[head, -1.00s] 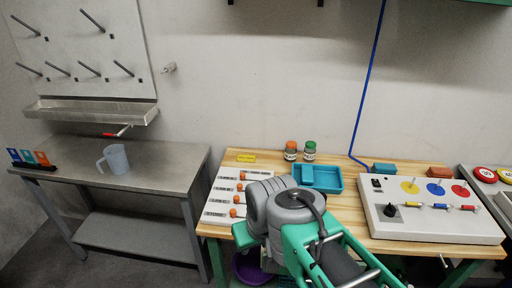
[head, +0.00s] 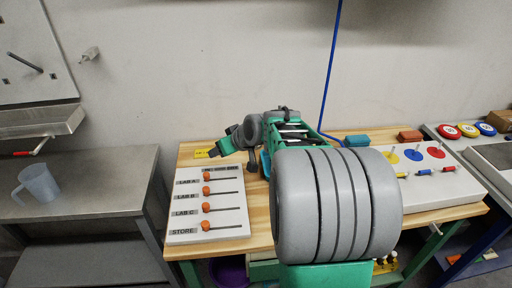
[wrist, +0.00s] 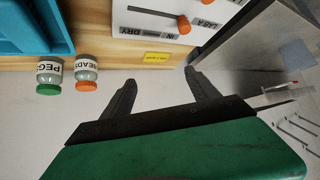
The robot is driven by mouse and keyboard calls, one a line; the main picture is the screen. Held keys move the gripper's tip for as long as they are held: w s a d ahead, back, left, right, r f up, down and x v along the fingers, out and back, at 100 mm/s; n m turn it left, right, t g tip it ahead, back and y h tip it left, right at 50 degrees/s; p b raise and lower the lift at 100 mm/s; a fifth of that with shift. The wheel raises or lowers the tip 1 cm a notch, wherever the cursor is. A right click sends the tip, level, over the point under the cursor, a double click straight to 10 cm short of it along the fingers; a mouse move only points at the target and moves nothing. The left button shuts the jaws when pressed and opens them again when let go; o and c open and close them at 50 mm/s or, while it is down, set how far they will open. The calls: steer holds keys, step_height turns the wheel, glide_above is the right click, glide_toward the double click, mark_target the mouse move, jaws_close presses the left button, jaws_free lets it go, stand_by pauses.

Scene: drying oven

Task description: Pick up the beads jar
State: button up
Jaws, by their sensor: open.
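The beads jar (wrist: 86,72) is a small clear jar with an orange lid and a white label, partly readable as BEADS. It shows upside down in the wrist view, to the left of my fingers and apart from them. A similar jar with a green lid, the pegs jar (wrist: 50,76), stands beside it. My gripper (wrist: 160,78) is open, with nothing between its two dark fingers. In the head view my gripper (head: 231,160) is over the back left of the wooden table; my arm hides both jars there.
A blue tray (wrist: 30,25) lies close to the jars. A white panel with orange knobs (head: 208,205) is on the table's left, with a yellow label (head: 202,153) behind it. The wall rises behind.

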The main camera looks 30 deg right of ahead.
steer(key=w+d+f+t+b, duration=0.1)
steer(key=d+f, duration=0.1)
steer(key=d, duration=0.4)
steer(key=w+d+f+m+t+h, duration=0.1)
steer(key=d+t, duration=0.1)
steer(key=d, duration=0.4)
steer(key=w+d+f+t+b, duration=0.1)
steer(key=d+f, duration=0.1)
steer(key=d, duration=0.5)
steer(key=shift+w+f+t+h+b, duration=0.3)
steer(key=shift+f+h+b, duration=0.05)
steer(key=shift+h, duration=0.05)
steer(key=x, duration=0.2)
steer(key=p+x, duration=0.1)
steer(key=x, duration=0.2)
steer(key=p+x, duration=0.1)
steer(key=x, duration=0.1)
steer(key=shift+w+r, duration=0.25)
steer(key=shift+w, duration=0.2)
steer(key=shift+a, duration=0.1)
steer(key=c, duration=1.5)
